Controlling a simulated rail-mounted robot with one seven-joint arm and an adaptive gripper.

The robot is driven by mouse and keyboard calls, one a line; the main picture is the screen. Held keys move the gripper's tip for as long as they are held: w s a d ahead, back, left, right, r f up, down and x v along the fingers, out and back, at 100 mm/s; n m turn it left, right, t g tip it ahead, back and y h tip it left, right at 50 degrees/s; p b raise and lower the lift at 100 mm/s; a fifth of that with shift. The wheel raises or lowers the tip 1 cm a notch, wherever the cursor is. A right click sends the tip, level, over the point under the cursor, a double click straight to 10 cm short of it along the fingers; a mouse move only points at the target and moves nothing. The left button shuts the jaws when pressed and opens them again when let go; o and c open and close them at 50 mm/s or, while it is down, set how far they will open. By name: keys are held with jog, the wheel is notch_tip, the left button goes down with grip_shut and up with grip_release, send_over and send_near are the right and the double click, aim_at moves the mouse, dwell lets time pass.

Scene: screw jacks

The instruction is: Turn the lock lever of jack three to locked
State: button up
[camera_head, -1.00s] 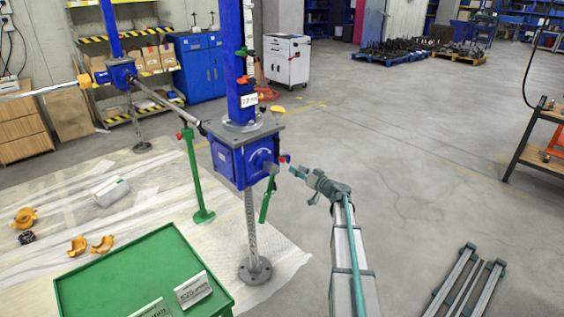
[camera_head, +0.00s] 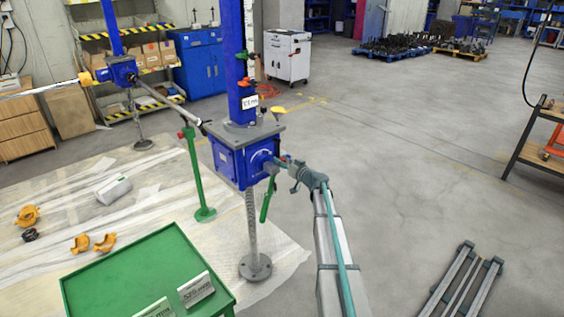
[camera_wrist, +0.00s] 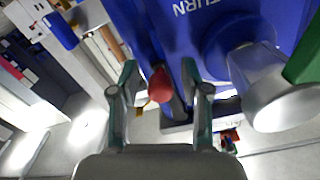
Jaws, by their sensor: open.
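A blue screw jack (camera_head: 228,163) stands at the centre on a threaded spindle; I cannot read a jack number on it. In the wrist view its blue housing (camera_wrist: 185,28) fills the top, with part of the word "TURN" on it. The lock lever shows there as a red knob (camera_wrist: 158,86) on a dark arm. My gripper (camera_wrist: 160,70) is open, with one finger on each side of the red knob; I cannot tell whether they touch it.
A green crank handle (camera_head: 266,198) hangs beside the jack's shaft, close to my gripper. A green post (camera_head: 196,175) stands left of the jack. A green table (camera_head: 140,265) with small signs is in front. The floor on the right is mostly clear.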

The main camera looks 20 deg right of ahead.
grip_shut()
